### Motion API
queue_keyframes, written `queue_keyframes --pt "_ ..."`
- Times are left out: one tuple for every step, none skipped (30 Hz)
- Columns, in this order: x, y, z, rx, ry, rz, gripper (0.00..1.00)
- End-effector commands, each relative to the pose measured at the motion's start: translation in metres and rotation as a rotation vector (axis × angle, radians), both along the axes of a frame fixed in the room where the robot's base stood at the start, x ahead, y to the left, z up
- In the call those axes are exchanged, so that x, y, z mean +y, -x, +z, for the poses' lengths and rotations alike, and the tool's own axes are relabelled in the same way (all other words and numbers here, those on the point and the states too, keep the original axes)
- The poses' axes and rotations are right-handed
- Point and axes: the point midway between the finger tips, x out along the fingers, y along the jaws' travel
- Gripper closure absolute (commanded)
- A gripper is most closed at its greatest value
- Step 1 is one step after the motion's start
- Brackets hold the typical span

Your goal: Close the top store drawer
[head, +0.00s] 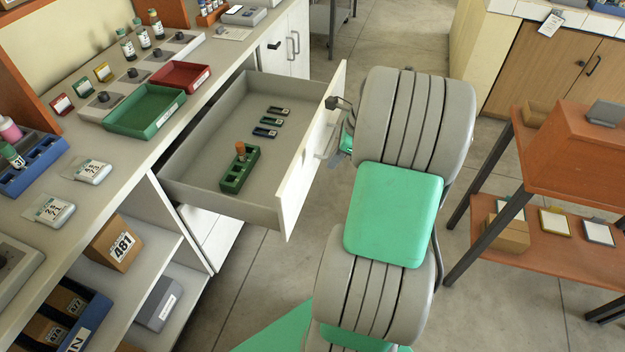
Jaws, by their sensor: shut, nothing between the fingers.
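The top store drawer (210,121) stands open, pulled well out from under the counter toward the right. Its white front panel (308,165) faces my arm. Inside lie a green rack (240,171) with an orange-topped vial (241,149) and several small dark labelled pieces (268,133). My gripper (334,148) is at the outer side of the front panel, close to its pale handle (322,140). My arm partly hides the gripper. It is shut and holds nothing. I cannot tell whether it touches the handle or panel.
The counter (118,165) at left carries a green tray (145,110), a red tray (180,76) and bottles. Open shelves below hold a box marked 481 (113,243). An orange cart (555,180) stands at right. Floor between is clear except my own body.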

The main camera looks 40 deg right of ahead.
Motion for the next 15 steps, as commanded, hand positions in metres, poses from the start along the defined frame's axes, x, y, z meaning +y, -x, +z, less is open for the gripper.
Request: queue_keyframes --pt "-0.011 0.003 -0.007 0.008 -0.026 -0.066 1.00" --pt "-0.014 0.003 -0.008 0.010 -0.037 -0.094 1.00" --pt "-0.016 0.004 -0.011 0.014 -0.047 -0.116 1.00" --pt "-0.016 0.003 -0.013 0.014 -0.051 -0.125 1.00" --pt "-0.015 0.002 -0.015 0.016 -0.052 -0.127 1.00" --pt "-0.014 0.001 -0.019 0.015 -0.053 -0.125 1.00" --pt "-0.012 -0.001 -0.023 0.015 -0.053 -0.124 1.00" --pt "-0.011 -0.002 -0.028 0.016 -0.052 -0.124 1.00" --pt "-0.009 -0.004 -0.035 0.016 -0.052 -0.124 1.00" --pt "-0.007 -0.006 -0.041 0.016 -0.052 -0.123 1.00" --pt "-0.006 -0.008 -0.047 0.017 -0.053 -0.121 1.00" --pt "-0.003 -0.011 -0.056 0.017 -0.052 -0.121 1.00" --pt "-0.002 -0.013 -0.062 0.017 -0.051 -0.121 1.00" --pt "-0.001 -0.015 -0.068 0.017 -0.051 -0.121 1.00" --pt "0.002 -0.017 -0.076 0.016 -0.051 -0.120 1.00"
